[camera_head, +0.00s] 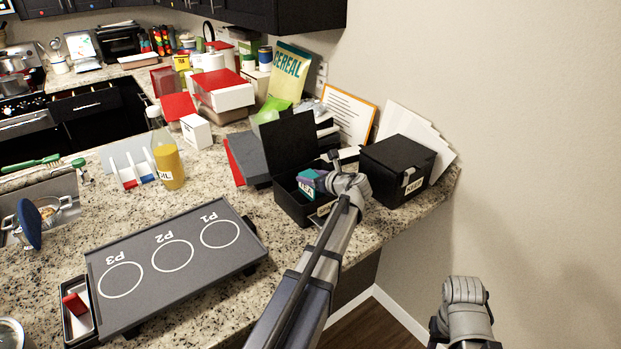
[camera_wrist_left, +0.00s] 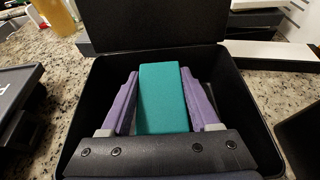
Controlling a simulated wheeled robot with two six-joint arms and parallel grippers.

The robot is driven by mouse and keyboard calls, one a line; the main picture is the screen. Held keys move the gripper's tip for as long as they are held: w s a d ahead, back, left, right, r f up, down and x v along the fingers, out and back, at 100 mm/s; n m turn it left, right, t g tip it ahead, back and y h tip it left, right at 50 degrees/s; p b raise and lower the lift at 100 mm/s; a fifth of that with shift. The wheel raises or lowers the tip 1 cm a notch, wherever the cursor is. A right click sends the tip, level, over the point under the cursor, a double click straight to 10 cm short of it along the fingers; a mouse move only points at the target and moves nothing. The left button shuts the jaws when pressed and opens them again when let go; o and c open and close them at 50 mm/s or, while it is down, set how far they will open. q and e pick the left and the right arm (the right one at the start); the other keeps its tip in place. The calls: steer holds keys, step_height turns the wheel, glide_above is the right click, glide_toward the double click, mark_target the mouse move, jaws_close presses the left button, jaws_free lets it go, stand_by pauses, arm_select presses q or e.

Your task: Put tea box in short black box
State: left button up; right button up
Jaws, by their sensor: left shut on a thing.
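The tea box (camera_head: 306,188), teal with a white TEA label, is in my left gripper (camera_head: 322,180). In the left wrist view the teal tea box (camera_wrist_left: 163,100) sits between the purple fingers, which are shut on it. The short black box (camera_head: 290,207) stands open on the counter with its lid raised at the back. In the left wrist view the walls of the short black box (camera_wrist_left: 250,110) surround the fingers and tea box. I cannot tell whether the tea box touches its floor. My right gripper (camera_head: 464,300) hangs at lower right, off the counter; its fingertips are not clear.
A closed black box (camera_head: 397,168) with a label stands just right of the open one. A dark grey board (camera_head: 175,265) marked P1, P2, P3 lies at left.

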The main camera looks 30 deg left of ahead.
arm_select(q)
steer(key=shift+s+d+f, duration=0.15)
steer(key=shift+s+f, duration=0.1)
steer(key=shift+f, duration=0.15)
steer(key=o, duration=1)
steer(key=shift+s, duration=0.1)
steer(key=shift+c, duration=0.2)
steer(key=o, duration=0.5)
steer(key=shift+s, duration=0.1)
steer(key=shift+r+p, duration=0.35)
steer(key=shift+r, duration=0.1)
steer(key=shift+d+r+p, duration=0.2)
steer(key=shift+d+p, duration=0.05)
steer(key=shift+p, duration=0.2)
steer(key=p+v, duration=0.1)
steer(key=v, duration=0.2)
steer(key=p+v, duration=0.1)
steer(key=v, duration=0.3)
steer(key=p+v, duration=0.2)
steer(key=v, duration=0.2)
steer(key=shift+w+r, duration=0.2)
steer(key=shift+w, duration=0.05)
steer(key=shift+d, duration=0.1)
